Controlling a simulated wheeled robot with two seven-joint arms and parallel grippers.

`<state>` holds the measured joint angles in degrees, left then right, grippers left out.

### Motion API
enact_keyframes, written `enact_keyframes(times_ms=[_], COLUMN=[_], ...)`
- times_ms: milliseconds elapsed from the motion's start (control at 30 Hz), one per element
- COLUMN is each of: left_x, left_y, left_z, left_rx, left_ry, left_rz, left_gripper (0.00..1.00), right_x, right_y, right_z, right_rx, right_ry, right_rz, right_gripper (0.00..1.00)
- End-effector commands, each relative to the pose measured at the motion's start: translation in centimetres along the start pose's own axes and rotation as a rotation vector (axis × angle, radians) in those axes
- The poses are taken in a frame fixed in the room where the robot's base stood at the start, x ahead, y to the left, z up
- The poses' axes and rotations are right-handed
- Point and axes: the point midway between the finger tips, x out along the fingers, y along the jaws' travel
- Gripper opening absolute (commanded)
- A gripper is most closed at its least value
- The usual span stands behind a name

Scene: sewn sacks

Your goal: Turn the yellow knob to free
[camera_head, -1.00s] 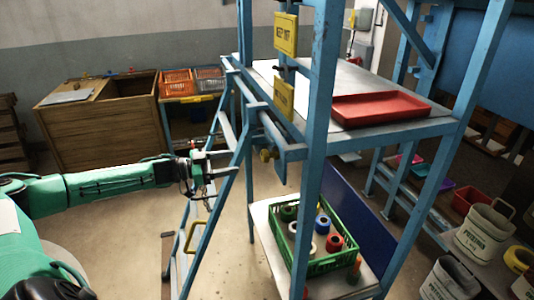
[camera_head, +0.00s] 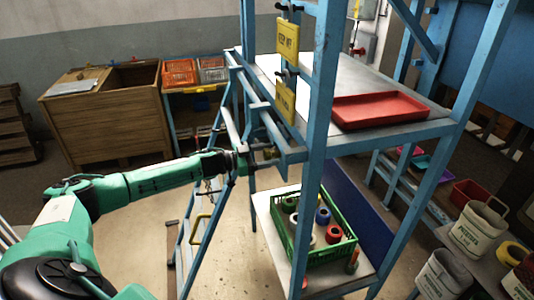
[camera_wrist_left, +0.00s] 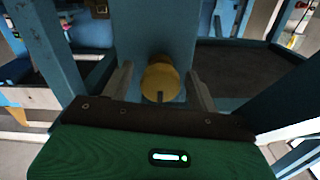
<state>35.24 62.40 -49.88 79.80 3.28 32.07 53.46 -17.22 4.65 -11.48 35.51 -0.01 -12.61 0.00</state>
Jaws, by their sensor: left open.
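The yellow knob (camera_wrist_left: 160,80) is in the middle of the left wrist view, on a blue upright plate (camera_wrist_left: 150,28). A dark notch or mark shows at its lower edge. My left gripper (camera_wrist_left: 160,84) is open, with one finger on each side of the knob; I cannot tell whether they touch it. In the head view my left gripper (camera_head: 258,156) reaches the blue frame from the left, and the knob is mostly hidden there. My right gripper is not in view.
Blue frame bars (camera_head: 238,112) stand close around my left gripper. Yellow sign plates (camera_head: 287,36) hang above it. A green crate (camera_head: 316,255) of spools sits on the lower shelf, and a red tray (camera_head: 385,112) on the upper shelf.

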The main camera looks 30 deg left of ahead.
Motion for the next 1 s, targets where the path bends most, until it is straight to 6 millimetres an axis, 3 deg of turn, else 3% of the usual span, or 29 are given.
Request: enact_keyframes(times_ms=[167, 400, 733, 1000], left_x=[0.0, 0.0, 0.0, -0.1], left_y=[0.0, 0.0, 0.0, 0.0], left_z=[0.0, 0.0, 0.1, 0.3], left_rx=[0.000, 0.000, 0.043, 0.211], left_ry=[0.000, 0.000, 0.001, 0.002], left_rz=[0.000, 0.000, 0.000, 0.000], left_gripper=[0.59, 0.15, 0.15, 0.15], right_x=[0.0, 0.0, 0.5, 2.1], right_y=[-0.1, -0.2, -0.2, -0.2], right_z=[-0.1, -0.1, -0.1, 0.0], right_rx=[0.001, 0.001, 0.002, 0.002], right_ry=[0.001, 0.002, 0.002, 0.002], right_rz=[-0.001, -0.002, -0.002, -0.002], right_gripper=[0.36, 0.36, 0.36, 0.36])
